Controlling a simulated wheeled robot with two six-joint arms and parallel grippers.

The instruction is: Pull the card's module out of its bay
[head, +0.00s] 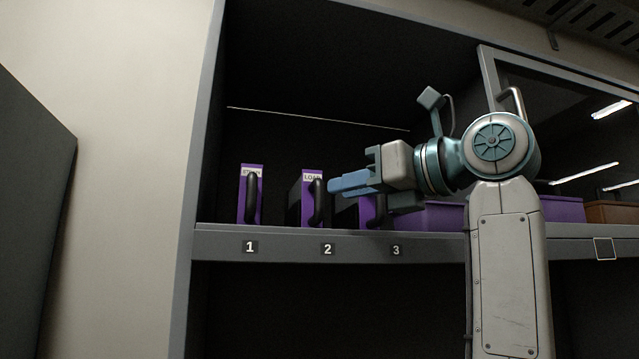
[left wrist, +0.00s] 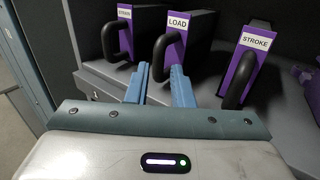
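Three purple-fronted modules with black loop handles stand in a row on the shelf. The module over number 1 (head: 245,172) has a label too small to read surely. The LOAD module (head: 307,205) stands over number 2; it also shows in the left wrist view (left wrist: 172,45). The STROKE module (left wrist: 242,70) is over number 3, partly hidden by my gripper in the head view. My left gripper (head: 333,188) is open; in the left wrist view its blue fingers (left wrist: 159,75) are apart, near the lower end of the LOAD handle (left wrist: 160,55). No readable card shows. My right gripper is not in view.
A purple box (head: 435,216) and a brown box (head: 610,212) sit farther right on the shelf. A framed glass door (head: 570,130) with a handle is at the right. A small dark square (head: 604,248) is on the shelf edge. The cabinet's side post (head: 203,150) bounds the left.

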